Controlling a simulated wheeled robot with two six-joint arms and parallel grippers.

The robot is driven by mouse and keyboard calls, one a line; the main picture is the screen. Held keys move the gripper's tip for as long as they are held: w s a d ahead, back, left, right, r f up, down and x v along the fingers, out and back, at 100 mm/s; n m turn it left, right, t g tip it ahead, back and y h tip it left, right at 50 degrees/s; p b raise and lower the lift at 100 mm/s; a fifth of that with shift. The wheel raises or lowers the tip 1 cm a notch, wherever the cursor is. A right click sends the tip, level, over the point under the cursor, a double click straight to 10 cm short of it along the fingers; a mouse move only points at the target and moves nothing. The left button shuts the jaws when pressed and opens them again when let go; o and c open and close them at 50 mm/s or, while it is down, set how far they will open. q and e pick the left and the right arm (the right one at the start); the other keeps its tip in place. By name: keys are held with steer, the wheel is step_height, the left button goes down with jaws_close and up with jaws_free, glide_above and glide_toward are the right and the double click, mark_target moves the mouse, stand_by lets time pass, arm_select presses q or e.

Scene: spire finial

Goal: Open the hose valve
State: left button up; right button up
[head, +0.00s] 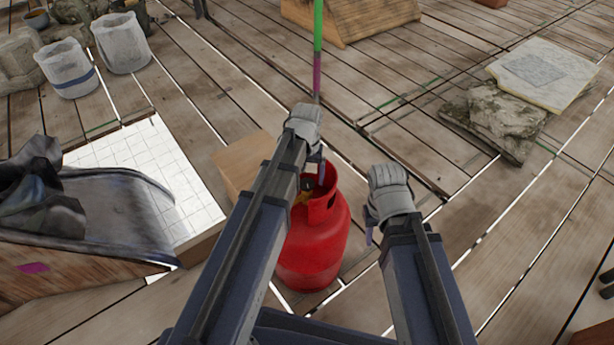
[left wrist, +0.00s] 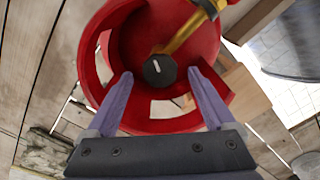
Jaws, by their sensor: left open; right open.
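The red gas cylinder (head: 312,245) stands upright on the plank floor in the middle of the head view. In the left wrist view its red collar (left wrist: 90,50) rings a black valve knob (left wrist: 160,70) with a white line on it. A yellow hose (left wrist: 190,32) runs from the valve area to the upper right. My left gripper (left wrist: 160,78) is open, its two purple fingers on either side of the knob, with gaps visible. Whether they are level with the knob is unclear. My right gripper (head: 370,232) is open and empty, right of the cylinder.
A cardboard-coloured box (head: 240,160) stands behind the cylinder. A dark-lined container (head: 90,215) is at the left, near a white tiled panel (head: 150,165). Buckets (head: 68,70) stand at the back left. Stone slabs (head: 500,115) lie at the right. A green and purple pole (head: 318,40) rises behind.

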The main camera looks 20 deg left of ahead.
mark_target(307, 183)
arm_select(q)
step_height(307, 183, up, 7)
steer(key=p, duration=0.6)
steer(key=shift+f, duration=0.15)
steer(key=s+d+r+m+p, duration=0.2)
steer(key=s+d+r+p, duration=0.1)
steer(key=s+r+p, duration=0.2)
steer(key=s+d+r+m+p, duration=0.1)
steer(key=s+d+r+p, duration=0.2)
steer(key=r+p, duration=0.7)
steer(key=s+d+r+m+y+p, duration=0.1)
steer(key=s+d+r+m+p, duration=0.1)
steer(key=s+d+r+p, duration=0.2)
step_height(307, 183, up, 4)
steer(key=s+p, duration=0.2)
steer(key=p, duration=0.2)
steer(key=shift+s+r+m, duration=0.15)
steer(key=shift+s+m, duration=0.15)
steer(key=shift+s, duration=0.05)
